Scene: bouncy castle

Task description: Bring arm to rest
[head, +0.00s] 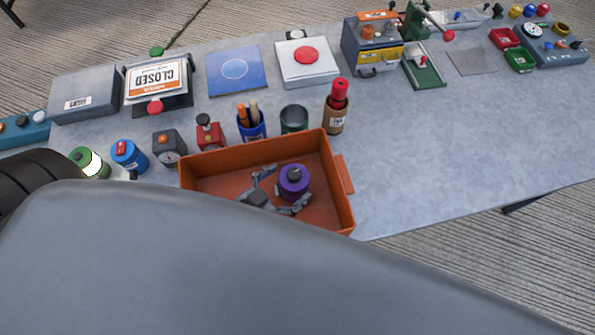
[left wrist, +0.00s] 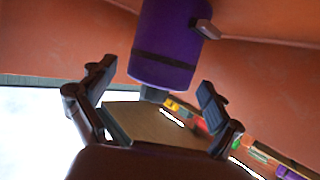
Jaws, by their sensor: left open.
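My left gripper (head: 284,189) is inside the orange tray (head: 345,175) near the table's front edge. Its two fingers are spread apart. A purple cylinder (head: 294,182) with a dark knob stands in the tray just beyond the fingers. In the left wrist view the same purple cylinder (left wrist: 168,45) shows past the open fingertips (left wrist: 155,75), with nothing gripped. A large grey part of my own arm covers the bottom of the head view and hides the tray's near side. My right gripper is not seen.
Close behind the tray stand a red canister (head: 209,133), a blue pen cup (head: 251,125), a dark green cup (head: 294,119) and a brown, red-topped container (head: 337,108). A dark timer box (head: 169,148) and a blue can (head: 129,156) stand left. The grey table right of the tray is clear.

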